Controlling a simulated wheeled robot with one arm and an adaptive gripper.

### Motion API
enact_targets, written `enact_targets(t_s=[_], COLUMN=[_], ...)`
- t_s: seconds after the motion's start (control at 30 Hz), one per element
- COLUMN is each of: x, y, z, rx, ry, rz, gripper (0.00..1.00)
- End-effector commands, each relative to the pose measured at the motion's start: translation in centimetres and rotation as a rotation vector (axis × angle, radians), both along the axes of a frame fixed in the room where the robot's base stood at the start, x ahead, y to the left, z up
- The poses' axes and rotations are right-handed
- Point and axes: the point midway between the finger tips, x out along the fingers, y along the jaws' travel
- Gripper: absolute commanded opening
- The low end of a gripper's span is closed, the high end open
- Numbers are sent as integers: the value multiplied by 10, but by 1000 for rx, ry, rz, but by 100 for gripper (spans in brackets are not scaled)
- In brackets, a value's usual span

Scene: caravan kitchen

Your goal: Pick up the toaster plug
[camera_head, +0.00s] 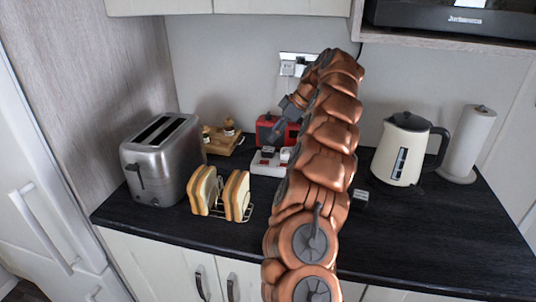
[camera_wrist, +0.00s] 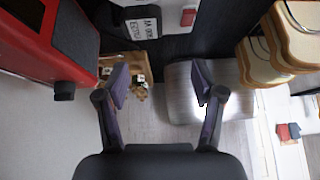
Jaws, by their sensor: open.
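A black block with a white printed label (camera_wrist: 140,28), which looks like a plug, lies on the dark worktop at the top of the wrist view. Its text is upside down and I cannot read it surely, and I cannot make this block out in the head view. The silver toaster (camera_head: 163,160) stands at the left of the worktop; it also shows in the wrist view (camera_wrist: 182,95). My gripper (camera_wrist: 161,88) is open and empty, its two fingers apart below the labelled block in the picture. In the head view my gripper (camera_head: 281,120) is above the back of the worktop.
A red appliance (camera_wrist: 50,40) is close at the left of the wrist view. A white socket strip (camera_head: 268,163), a wooden board (camera_head: 224,145) and a toast rack (camera_head: 220,212) are near. A smaller labelled block (camera_head: 361,195), kettle (camera_head: 402,150) and paper roll (camera_head: 469,145) stand right.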

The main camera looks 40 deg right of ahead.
Motion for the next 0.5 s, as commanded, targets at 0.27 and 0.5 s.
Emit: enact_targets(t_s=[0.27,0.5], x=[-5,0], y=[-32,-27], z=[-11,-22], rx=[-44,-42], ry=[-22,-20], rz=[-1,1], gripper=[68,68])
